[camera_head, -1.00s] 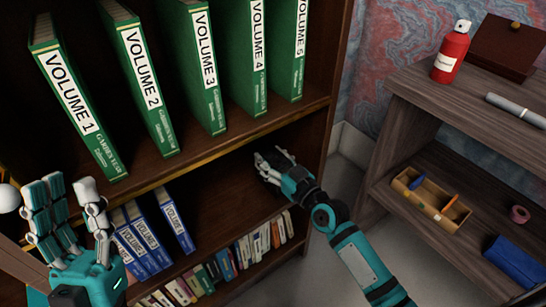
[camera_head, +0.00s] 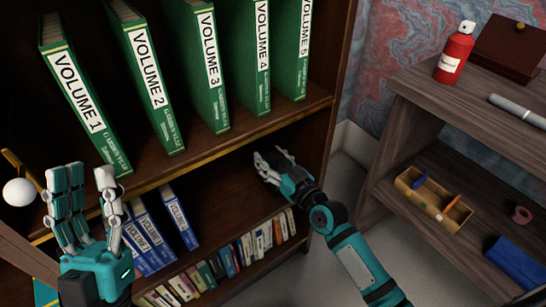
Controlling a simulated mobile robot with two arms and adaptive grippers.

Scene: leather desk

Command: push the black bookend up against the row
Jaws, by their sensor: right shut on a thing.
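A row of blue volumes (camera_head: 141,238) stands on the middle shelf, leaning a little, at the lower left of the head view. My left gripper (camera_head: 88,178) is in front of its left end, fingers up and apart, holding nothing. My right gripper (camera_head: 270,166) reaches into the same shelf, to the right of the blue row and well apart from it. It is shut on a dark thing, taken to be the black bookend. The fingers and the dark shelf hide most of it, so its shape cannot be made out.
Green volumes (camera_head: 211,75) stand on the shelf above. Small books (camera_head: 228,260) line the shelf front below my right gripper. A side unit at right holds a red bottle (camera_head: 455,52), a wooden tray (camera_head: 432,194) and a blue case (camera_head: 515,262). Shelf between the blue row and my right gripper is clear.

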